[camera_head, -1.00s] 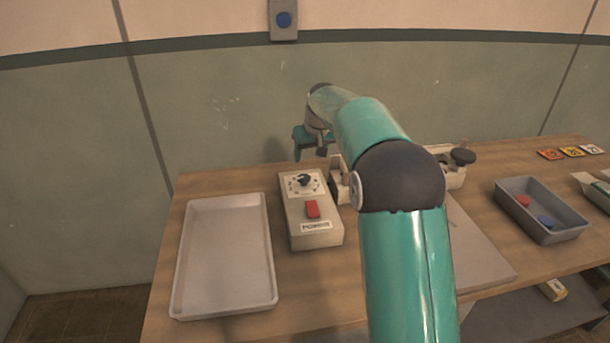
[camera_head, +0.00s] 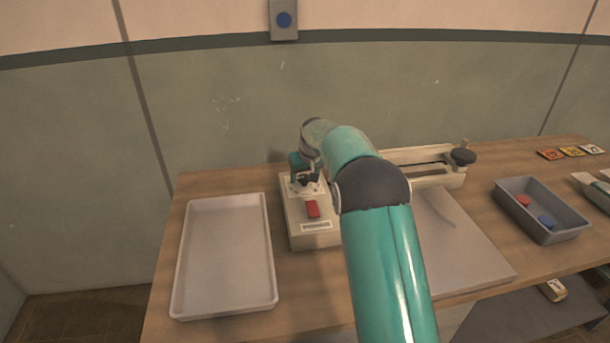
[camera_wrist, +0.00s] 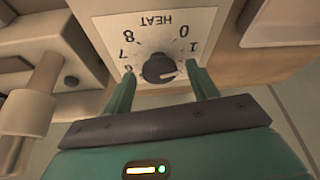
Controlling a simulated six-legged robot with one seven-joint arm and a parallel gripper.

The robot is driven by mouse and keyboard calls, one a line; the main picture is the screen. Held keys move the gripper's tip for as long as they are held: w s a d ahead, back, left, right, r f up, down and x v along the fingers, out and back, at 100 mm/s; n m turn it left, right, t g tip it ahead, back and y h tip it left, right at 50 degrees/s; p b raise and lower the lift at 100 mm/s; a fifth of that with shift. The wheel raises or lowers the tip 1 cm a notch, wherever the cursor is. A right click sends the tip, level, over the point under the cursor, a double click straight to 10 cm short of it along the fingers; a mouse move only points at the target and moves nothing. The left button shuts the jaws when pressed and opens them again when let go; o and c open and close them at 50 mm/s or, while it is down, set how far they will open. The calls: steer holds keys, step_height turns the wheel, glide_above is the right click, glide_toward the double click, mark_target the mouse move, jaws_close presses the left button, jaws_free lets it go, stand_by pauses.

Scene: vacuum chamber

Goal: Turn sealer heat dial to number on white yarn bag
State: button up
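The sealer's pale control box (camera_head: 295,222) stands on the bench with a red switch (camera_head: 312,209) on top. Its black heat dial (camera_wrist: 158,68) shows in the wrist view on a white HEAT plate, seen upside down. Its pale pointer is toward the right, near the 1 side; the exact number is unclear. My gripper (camera_wrist: 162,84) is open, with one green finger on each side of the dial. Gaps show between the fingers and the knob. In the head view my gripper (camera_head: 305,178) covers most of the dial. I cannot make out a white yarn bag.
An empty pale tray (camera_head: 225,255) lies left of the control box. The sealer's arm (camera_head: 415,155) with a black knob is at its right. A grey bin (camera_head: 512,215) holds red and blue discs. Three number cards (camera_head: 570,151) lie at the back right.

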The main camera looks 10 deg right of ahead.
steer(key=c, duration=0.8)
steer(key=shift+m, duration=0.3)
steer(key=m, duration=0.1)
steer(key=m+h, duration=0.1)
steer(key=m, duration=0.2)
steer(key=shift+a+h, duration=0.25)
steer(key=shift+h, duration=0.15)
steer(key=m+h, duration=0.1)
steer(key=m, duration=0.1)
steer(key=m+g, duration=0.1)
steer(key=m, duration=0.1)
steer(key=shift+a+m+h, duration=0.1)
steer(key=shift+m+h, duration=0.3)
steer(key=m+g+h, duration=0.1)
steer(key=m, duration=0.3)
steer(key=shift+w+a, duration=0.1)
steer(key=shift+w, duration=0.1)
steer(key=m+g, duration=0.1)
steer(key=m, duration=0.1)
steer(key=m+g, duration=0.1)
steer(key=m, duration=0.1)
steer(key=shift+w+m+h, duration=0.1)
steer(key=shift+m+h, duration=0.2)
steer(key=shift+m, duration=0.1)
